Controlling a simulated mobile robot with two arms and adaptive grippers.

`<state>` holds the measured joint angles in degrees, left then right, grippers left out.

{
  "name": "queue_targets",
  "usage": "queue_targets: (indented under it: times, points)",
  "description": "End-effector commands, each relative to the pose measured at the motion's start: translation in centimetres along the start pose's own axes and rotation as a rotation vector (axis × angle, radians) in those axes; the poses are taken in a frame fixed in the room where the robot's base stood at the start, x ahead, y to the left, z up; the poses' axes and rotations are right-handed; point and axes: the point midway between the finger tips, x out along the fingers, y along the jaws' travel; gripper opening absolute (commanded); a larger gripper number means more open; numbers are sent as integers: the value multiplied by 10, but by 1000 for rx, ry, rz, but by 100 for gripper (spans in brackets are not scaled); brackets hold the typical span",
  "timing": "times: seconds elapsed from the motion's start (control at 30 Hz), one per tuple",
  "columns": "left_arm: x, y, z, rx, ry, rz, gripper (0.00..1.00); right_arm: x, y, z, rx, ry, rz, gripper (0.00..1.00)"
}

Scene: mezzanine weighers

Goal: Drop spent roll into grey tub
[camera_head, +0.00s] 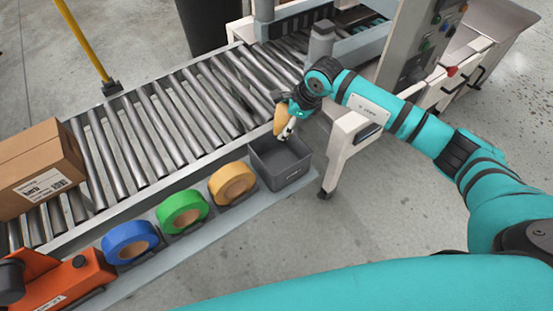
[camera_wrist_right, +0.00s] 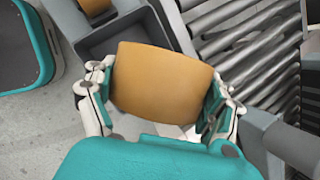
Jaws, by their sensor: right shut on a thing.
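My right gripper (camera_head: 289,128) is shut on a tan spent roll (camera_head: 281,119) and holds it up at the rear edge of the grey tub, as the head view shows it. The roll fills the middle of the right wrist view (camera_wrist_right: 160,84), with one finger on each side. The grey tub (camera_head: 281,170) is an open box at the right end of the shelf beside the conveyor. Its visible inside looks empty. In the wrist view the tub (camera_wrist_right: 98,44) lies beyond the roll, partly hidden by it. My left gripper is not in view.
Yellow (camera_head: 232,183), green (camera_head: 182,210) and blue (camera_head: 131,242) tape rolls stand in a row on the shelf left of the tub. An orange tape machine (camera_head: 62,284) sits at the lower left. The roller conveyor (camera_head: 150,130) runs behind, bearing a cardboard box (camera_head: 38,167).

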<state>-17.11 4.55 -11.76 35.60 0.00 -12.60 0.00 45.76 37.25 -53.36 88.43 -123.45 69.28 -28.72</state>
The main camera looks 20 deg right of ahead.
Motion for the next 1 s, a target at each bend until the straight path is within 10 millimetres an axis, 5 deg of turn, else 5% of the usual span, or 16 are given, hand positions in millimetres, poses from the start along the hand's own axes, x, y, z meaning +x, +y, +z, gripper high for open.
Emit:
queue_targets:
  times: [0.4, 0.73, 0.77, 0.87, 1.0]
  points:
    - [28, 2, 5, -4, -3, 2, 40, 44, 10, -18, 1, -1, 0, 52]
    - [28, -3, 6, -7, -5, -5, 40, 46, 10, -19, 1, -1, -1, 52]
    - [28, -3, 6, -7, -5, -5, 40, 46, 10, -19, 0, -1, -1, 86]
    - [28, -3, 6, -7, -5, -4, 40, 46, 10, -19, 0, -1, -1, 100]
    - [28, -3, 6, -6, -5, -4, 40, 46, 10, -19, 0, -1, -1, 100]
